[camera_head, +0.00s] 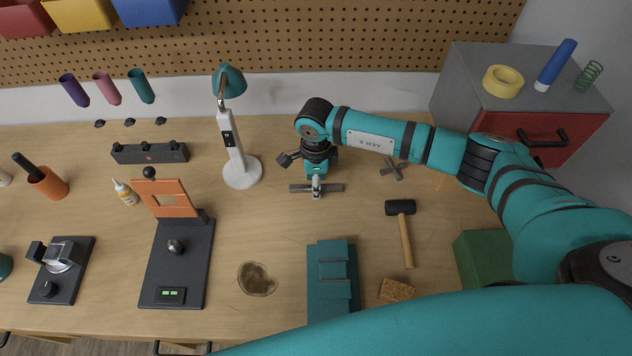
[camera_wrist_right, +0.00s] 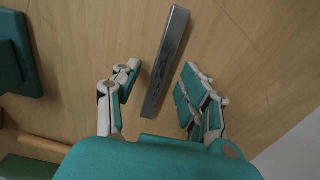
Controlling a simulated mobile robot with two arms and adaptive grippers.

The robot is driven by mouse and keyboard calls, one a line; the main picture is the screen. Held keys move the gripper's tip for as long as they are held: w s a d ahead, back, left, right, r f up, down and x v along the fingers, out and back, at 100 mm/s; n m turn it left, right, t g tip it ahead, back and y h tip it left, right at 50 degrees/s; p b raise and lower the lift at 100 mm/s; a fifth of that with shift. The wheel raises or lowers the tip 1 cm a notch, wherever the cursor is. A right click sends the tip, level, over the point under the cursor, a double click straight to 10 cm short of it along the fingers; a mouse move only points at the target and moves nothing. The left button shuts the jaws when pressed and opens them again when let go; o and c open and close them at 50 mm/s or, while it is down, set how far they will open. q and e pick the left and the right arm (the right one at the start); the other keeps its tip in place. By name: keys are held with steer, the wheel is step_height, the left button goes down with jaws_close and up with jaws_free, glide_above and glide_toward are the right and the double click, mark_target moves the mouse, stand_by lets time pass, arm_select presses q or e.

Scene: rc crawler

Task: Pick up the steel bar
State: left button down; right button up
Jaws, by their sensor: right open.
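The steel bar (camera_head: 332,188) is a slim dark grey bar lying flat on the wooden bench, running left to right in the head view. My right gripper (camera_head: 316,180) is directly over its middle, pointing down, and a pale finger hides part of it. In the right wrist view the bar (camera_wrist_right: 166,62) lies lengthwise between the spread fingers of my right gripper (camera_wrist_right: 160,72), with a gap on both sides. The right gripper is open and holds nothing. My left gripper is not in view.
A white lamp (camera_head: 230,140) stands left of the gripper. A teal stepped block (camera_head: 333,275) stands in front. A grey cabinet (camera_head: 468,75) is at back right. Bench around the bar is mostly bare.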

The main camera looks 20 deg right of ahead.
steer(key=shift+f, duration=0.3)
jaws_close()
steer(key=shift+r, duration=0.15)
